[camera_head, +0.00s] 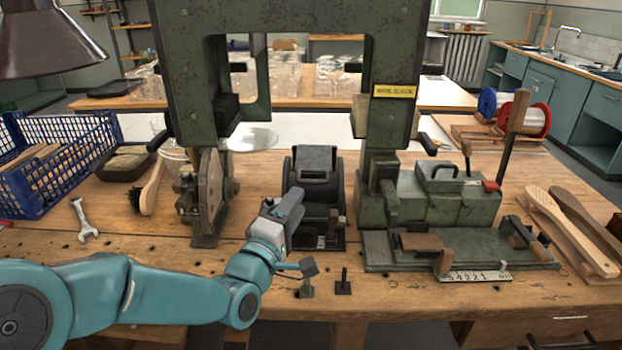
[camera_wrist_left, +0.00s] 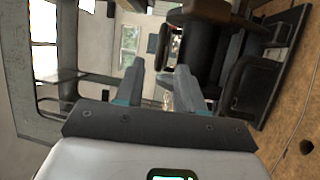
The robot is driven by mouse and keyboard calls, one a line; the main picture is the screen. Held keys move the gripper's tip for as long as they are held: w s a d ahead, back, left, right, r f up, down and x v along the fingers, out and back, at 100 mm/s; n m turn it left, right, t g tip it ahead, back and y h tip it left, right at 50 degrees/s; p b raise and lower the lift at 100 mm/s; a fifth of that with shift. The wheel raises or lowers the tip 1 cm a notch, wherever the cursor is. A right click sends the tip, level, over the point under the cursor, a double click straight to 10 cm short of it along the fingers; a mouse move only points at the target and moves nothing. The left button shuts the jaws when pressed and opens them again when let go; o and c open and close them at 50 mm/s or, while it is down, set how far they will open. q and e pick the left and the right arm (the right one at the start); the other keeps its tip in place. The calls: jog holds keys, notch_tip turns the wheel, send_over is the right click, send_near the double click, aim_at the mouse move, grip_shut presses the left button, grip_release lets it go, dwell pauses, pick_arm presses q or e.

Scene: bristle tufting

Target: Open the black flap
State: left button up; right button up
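A black device (camera_head: 318,205) stands on the bench near the middle, under the green frame. Its black flap (camera_head: 315,160), a panel with a small handle, is at the top and looks closed, though I cannot be sure. My left gripper (camera_head: 283,207) is just in front and left of the device, pointing up towards it. In the left wrist view, the two fingers of this gripper (camera_wrist_left: 160,80) are apart with nothing between them. Dark parts of the device (camera_wrist_left: 255,80) show at the right there, close beside the right finger. My right gripper is not in view.
A grinding-wheel-like part (camera_head: 211,195) stands left of the gripper. A green machine (camera_head: 440,205) is to the right. Small black pegs (camera_head: 343,283) stand near the bench front. A wrench (camera_head: 84,220), a brush (camera_head: 150,190) and a blue crate (camera_head: 85,130) lie left.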

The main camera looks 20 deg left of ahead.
aim_at(309, 183)
pick_arm(q)
jog(key=w, duration=0.5)
jog(key=w+d+r, duration=0.1)
jog(key=w, duration=0.2)
jog(key=shift+r+p, duration=0.1)
jog(key=shift+p, duration=0.25)
jog(key=shift+s, duration=0.1)
grip_shut()
